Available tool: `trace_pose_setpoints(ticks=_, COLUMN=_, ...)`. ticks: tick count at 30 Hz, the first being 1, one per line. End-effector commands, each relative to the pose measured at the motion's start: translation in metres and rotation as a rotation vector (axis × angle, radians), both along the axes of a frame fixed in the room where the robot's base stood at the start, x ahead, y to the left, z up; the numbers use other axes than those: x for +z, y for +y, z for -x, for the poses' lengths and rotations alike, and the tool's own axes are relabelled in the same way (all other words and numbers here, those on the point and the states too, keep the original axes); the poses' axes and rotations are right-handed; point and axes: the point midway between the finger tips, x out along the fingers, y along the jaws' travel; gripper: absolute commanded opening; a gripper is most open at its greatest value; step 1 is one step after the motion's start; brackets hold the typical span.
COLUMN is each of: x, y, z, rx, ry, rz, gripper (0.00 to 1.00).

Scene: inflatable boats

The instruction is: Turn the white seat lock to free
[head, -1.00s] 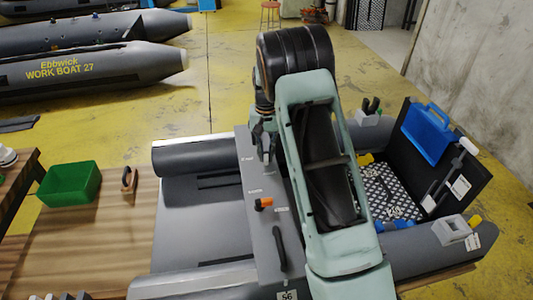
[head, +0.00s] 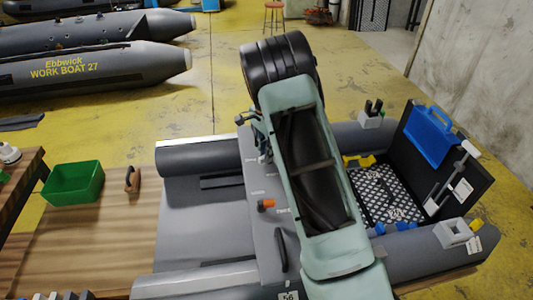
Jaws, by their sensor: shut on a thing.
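The grey seat board (head: 258,240) lies across the inflatable boat. An orange-tipped seat lock (head: 266,205) sits on its middle, with small white labels near it. My gripper (head: 263,154) is at the board's far end, mostly hidden behind my own arm. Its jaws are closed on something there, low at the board. The white seat lock cannot be made out in this view; the gripper and arm cover that end of the board. The lock's angle cannot be seen.
A black handle (head: 280,250) stands on the near part of the board. A green bin (head: 73,183) and a wooden-handled tool (head: 132,180) lie on the wooden table at left. A black panel with a blue case (head: 431,138) stands at right.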

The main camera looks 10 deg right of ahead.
Motion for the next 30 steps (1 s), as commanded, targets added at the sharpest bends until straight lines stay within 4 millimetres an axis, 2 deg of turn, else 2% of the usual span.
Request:
trace_pose_setpoints(ticks=6, x=0.0014, y=0.0008, z=-0.0029, rx=-0.188, ry=-0.002, rz=0.0, gripper=0.0)
trace_pose_setpoints(ticks=15, x=0.0011, y=0.0014, z=-0.0051, rx=-0.371, ry=-0.002, rz=0.0, gripper=0.0)
trace_pose_setpoints(ticks=30, x=0.0008, y=0.0007, z=-0.0061, rx=-0.461, ry=-0.002, rz=0.0, gripper=0.0)
